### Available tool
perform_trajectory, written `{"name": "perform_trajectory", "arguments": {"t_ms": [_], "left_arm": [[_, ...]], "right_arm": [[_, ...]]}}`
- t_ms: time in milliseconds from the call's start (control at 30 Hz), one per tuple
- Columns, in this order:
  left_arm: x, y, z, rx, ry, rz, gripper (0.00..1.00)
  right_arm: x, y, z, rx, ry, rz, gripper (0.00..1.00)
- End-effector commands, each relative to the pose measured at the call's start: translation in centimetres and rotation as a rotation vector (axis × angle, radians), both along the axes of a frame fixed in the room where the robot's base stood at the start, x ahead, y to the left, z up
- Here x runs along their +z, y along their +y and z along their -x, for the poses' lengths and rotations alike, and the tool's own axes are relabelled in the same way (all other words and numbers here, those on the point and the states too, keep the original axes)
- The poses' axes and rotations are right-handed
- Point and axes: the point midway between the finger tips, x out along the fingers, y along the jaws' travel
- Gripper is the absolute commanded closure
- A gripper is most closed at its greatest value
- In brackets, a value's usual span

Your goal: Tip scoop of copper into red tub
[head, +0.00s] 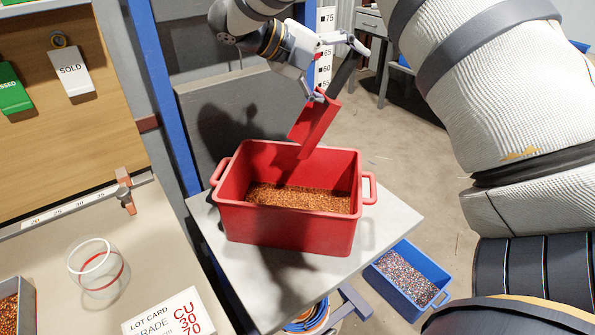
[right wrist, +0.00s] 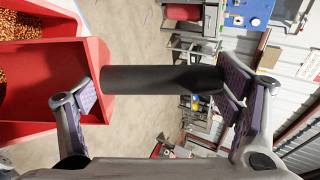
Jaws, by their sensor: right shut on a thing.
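The red tub (head: 290,236) stands on a pale table in the head view, with a layer of copper granules (head: 300,199) on its floor. The red scoop (head: 318,125) is above the tub's back rim, tilted steeply with its lower end towards the tub's inside. No granules show on its visible faces. My right gripper (head: 338,72) is shut on the scoop's black handle, which also spans between the finger pads in the right wrist view (right wrist: 150,79). Copper granules (right wrist: 18,25) show at that view's left edge, beside red walls. My left gripper is not in view.
A blue bin (head: 410,280) of mixed granules stands on the floor to the right. A clear cup (head: 95,265), a lot card (head: 165,312) and a grey tray (head: 12,300) are on the left bench. A blue post (head: 165,95) rises behind the tub.

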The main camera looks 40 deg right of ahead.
Motion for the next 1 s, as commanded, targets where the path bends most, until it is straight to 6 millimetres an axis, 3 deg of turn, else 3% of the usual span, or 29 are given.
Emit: {"name": "perform_trajectory", "arguments": {"t_ms": [167, 467, 800, 1000], "left_arm": [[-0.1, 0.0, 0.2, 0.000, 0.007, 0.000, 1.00], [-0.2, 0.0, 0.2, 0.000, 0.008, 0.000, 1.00], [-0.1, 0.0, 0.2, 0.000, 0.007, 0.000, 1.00], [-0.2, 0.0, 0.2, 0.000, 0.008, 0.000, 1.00]], "right_arm": [[0.0, -1.5, 0.7, 0.000, -0.033, -0.090, 0.61], [0.0, -1.8, 0.8, 0.000, -0.039, -0.104, 0.61], [-1.9, -5.0, 2.3, 0.000, -0.146, -0.328, 0.61], [-2.4, -5.8, 2.6, 0.004, -0.172, -0.386, 0.61]]}}
